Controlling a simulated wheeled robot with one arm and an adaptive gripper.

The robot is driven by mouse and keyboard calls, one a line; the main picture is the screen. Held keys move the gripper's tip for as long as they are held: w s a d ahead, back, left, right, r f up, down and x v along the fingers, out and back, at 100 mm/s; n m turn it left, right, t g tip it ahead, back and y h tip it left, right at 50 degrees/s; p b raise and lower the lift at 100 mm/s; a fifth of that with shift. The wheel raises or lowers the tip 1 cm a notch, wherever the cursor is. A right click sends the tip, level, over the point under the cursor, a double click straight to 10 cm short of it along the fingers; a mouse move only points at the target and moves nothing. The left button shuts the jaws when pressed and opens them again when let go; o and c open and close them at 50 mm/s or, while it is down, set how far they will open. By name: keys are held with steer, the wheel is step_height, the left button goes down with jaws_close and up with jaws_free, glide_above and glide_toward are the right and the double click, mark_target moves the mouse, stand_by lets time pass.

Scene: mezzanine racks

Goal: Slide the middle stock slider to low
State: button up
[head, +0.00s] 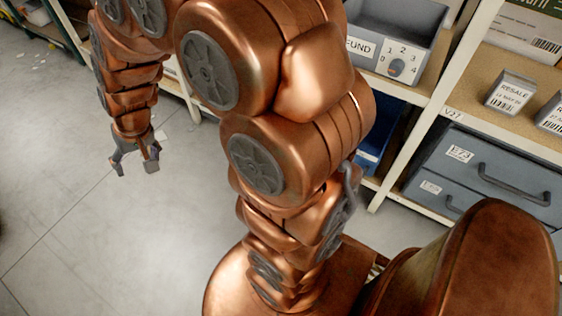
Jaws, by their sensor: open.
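I see no stock slider in the head view, and my own arm hides part of the racks. My gripper (136,167) hangs at the left, over the bare grey floor. Its grey fingers point down and are spread apart, with nothing between them. It is well apart from the rack in the picture.
A grey bin (412,22) marked "FUND" carries a numbered dial plate (401,62). Small boxes (511,92) stand on the rack's right shelf (477,94). Blue-grey drawers (488,170) with dark handles lie below. The floor (60,190) at left is mostly clear.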

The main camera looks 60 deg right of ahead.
steer(key=w+d+f+m+t+h+b, duration=0.1)
steer(key=w+d+f+m+b, duration=0.1)
steer(key=w+d+f+b, duration=0.5)
steer(key=w+d+f+m+t+h+b, duration=0.1)
steer(key=w+d+f+m+t+h, duration=0.15)
steer(key=w+d+f, duration=0.6)
steer(key=w+d+f+m+t+h+b, duration=0.1)
steer(key=w+d+f+m+b, duration=0.2)
steer(key=f, duration=0.9)
steer(key=s+d+f+m+g+h+b, duration=0.1)
steer(key=s+d+f+m+h+b, duration=0.3)
steer(key=d+f, duration=0.7)
steer(key=s+d+f+g+h+b, duration=0.1)
steer(key=d+f+g+h+b, duration=0.15)
steer(key=d+f+b, duration=0.6)
steer(key=shift+s+d+f+m+g+h+b, duration=0.55)
steer(key=shift+s+d+f+h+b, duration=0.35)
steer(key=shift+s+d+f, duration=1.9)
steer(key=shift+s+d+f+m+g+h+b, duration=0.35)
steer(key=shift+s+d+f+g+h+b, duration=0.5)
steer(key=shift+s+d+f, duration=1.9)
steer(key=shift+s+d+f+m+g+h+b, duration=0.55)
steer(key=shift+s+d+f+b, duration=0.75)
steer(key=shift+d+f, duration=2.7)
steer(key=shift+s+d+r, duration=0.2)
steer(key=shift+d+r, duration=0.45)
steer(key=shift+r, duration=0.05)
steer(key=shift+c, duration=0.3)
jaws_close()
